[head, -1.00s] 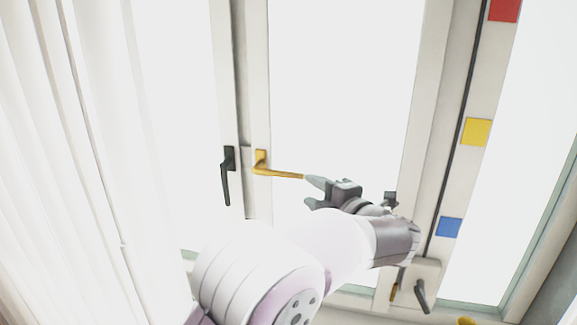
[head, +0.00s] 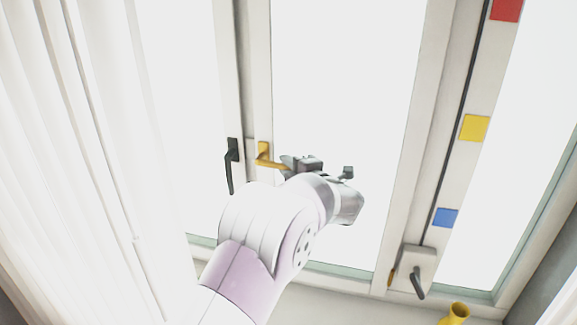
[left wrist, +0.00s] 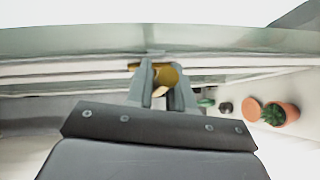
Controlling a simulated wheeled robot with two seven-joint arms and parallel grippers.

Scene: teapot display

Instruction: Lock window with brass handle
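The brass handle (head: 266,160) sits on the white window frame in the head view. Its lever points right, slightly downward, roughly level. My left gripper (head: 286,164) is at the lever's free end and covers it there. In the left wrist view the two fingers (left wrist: 164,78) stand apart, with brass handle (left wrist: 167,74) showing in the gap and a bit more left of one finger. Whether the fingers touch the brass cannot be told. My right gripper is in neither view.
A black handle (head: 231,160) hangs down on the sash just left of the brass one. Another dark handle (head: 417,283) is at lower right. Red, yellow (head: 474,128) and blue squares mark the right frame. A yellow vase (head: 456,313) and potted plants (left wrist: 281,114) stand nearby. White curtain (head: 70,180) hangs left.

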